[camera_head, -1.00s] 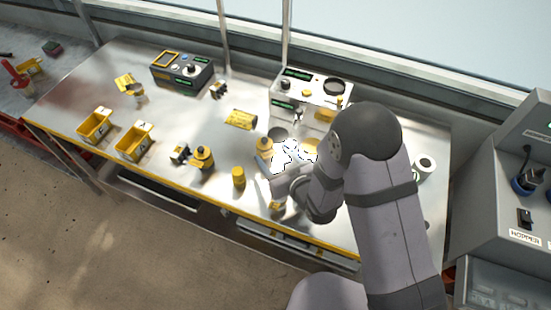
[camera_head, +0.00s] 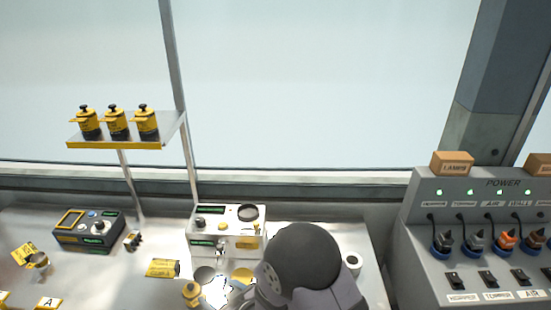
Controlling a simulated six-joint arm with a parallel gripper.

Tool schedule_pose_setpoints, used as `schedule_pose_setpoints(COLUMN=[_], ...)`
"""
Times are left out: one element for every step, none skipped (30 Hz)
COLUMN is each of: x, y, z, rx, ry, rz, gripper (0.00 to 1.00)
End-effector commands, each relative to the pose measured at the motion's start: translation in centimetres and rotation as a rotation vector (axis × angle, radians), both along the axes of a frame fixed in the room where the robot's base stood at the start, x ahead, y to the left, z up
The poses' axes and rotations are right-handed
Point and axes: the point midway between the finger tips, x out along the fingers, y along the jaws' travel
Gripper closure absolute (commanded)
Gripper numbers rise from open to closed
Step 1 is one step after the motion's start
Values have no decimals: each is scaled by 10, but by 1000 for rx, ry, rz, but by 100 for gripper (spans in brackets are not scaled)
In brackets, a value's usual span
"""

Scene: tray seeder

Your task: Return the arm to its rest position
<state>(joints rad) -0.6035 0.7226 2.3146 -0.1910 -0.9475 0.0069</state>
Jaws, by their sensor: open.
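My arm shows at the bottom centre as a dark rounded joint (camera_head: 301,257) with grey links beside it. It covers part of the steel bench in front of the white instrument box. My gripper is not in view; the lower frame edge cuts off the area below the joint. I cannot tell the pose of the rest of the arm.
A white instrument box (camera_head: 226,231) and a dark control box (camera_head: 88,229) stand on the bench. A small yellow-topped bottle (camera_head: 192,293) is close left of my arm. Three yellow pots stand on a raised shelf (camera_head: 115,144). A grey power panel (camera_head: 480,240) rises at the right.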

Motion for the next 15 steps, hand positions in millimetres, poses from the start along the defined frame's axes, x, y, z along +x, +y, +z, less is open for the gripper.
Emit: schedule_pose_setpoints(x=[9, 13, 17, 19, 20, 20, 19, 17, 13, 8, 3, -5, -12, -20, -32], y=[-18, -30, -47, -62, -76, -96, -110, -125, -144, -158, -172, -190, -203, -216, -231], z=[16, 22, 28, 34, 39, 46, 51, 57, 64, 70, 75, 84, 90, 96, 105], rx=[-31, -54, -85, -111, -135, -166, -188, -210, -237, -256, -272, -294, -309, -323, -339], ry=[23, 44, 75, 101, 129, 169, 200, 232, 276, 310, 344, 390, 428, 465, 516], rz=[-42, -69, -106, -135, -165, -205, -234, -264, -302, -331, -360, -397, -424, -451, -486], gripper=[40, 40, 40, 40, 40, 40, 40, 40, 40, 40, 40, 40, 40, 40, 40])
